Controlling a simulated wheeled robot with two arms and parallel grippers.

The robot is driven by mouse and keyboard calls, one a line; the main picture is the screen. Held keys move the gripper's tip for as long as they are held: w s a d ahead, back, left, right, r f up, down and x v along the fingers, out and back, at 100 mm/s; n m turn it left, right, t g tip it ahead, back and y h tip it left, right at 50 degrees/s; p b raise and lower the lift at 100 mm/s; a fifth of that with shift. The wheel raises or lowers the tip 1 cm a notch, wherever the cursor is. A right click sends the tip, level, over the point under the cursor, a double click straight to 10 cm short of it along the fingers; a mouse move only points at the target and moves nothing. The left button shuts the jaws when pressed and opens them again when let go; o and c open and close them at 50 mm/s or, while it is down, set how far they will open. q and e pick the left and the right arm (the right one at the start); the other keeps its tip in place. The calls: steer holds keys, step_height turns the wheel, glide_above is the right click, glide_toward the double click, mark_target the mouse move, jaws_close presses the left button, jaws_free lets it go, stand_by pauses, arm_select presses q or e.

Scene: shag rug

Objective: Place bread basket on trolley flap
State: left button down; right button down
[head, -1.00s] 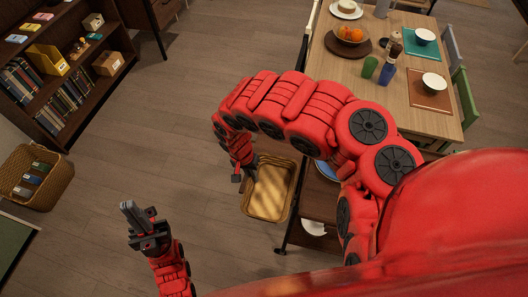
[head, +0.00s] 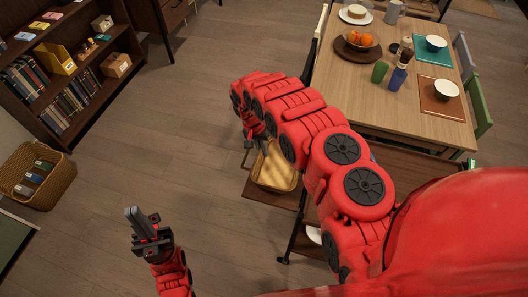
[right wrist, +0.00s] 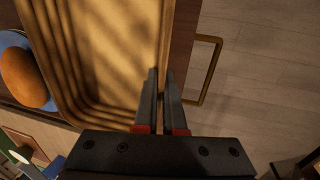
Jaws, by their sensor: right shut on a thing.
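The bread basket (head: 275,172) is a golden-tan rectangular tray with rounded corners, and its inside looks empty. It is over the brown trolley flap (head: 268,194) at the trolley's left side; I cannot tell whether it rests on it. My right gripper (head: 252,141) is at the basket's far left edge. In the right wrist view, the right fingers (right wrist: 161,92) are shut on the rim of the basket (right wrist: 105,45). A brown wooden edge (right wrist: 183,45) shows beyond the rim. My left gripper (head: 142,222) is over bare floor, away from the basket; its finger gap is unclear.
A brass handle (right wrist: 211,70) projects beside the wooden edge. A blue plate with a brown-orange item (right wrist: 22,78) is on the basket's other side. The laid dining table (head: 385,80) stands behind. A bookshelf (head: 65,75) and wicker basket (head: 45,180) are left, with clear floor between.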

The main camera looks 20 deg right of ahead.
steer(key=shift+w+d+f, duration=0.1)
steer(key=shift+w+d, duration=0.25)
steer(key=shift+w, duration=0.25)
steer(key=shift+f+p, duration=0.35)
steer(key=shift+f, duration=0.25)
steer(key=shift+f+b, duration=0.4)
steer(key=shift+f, duration=0.7)
steer(key=shift+f, duration=0.1)
steer(key=c, duration=1)
jaws_free()
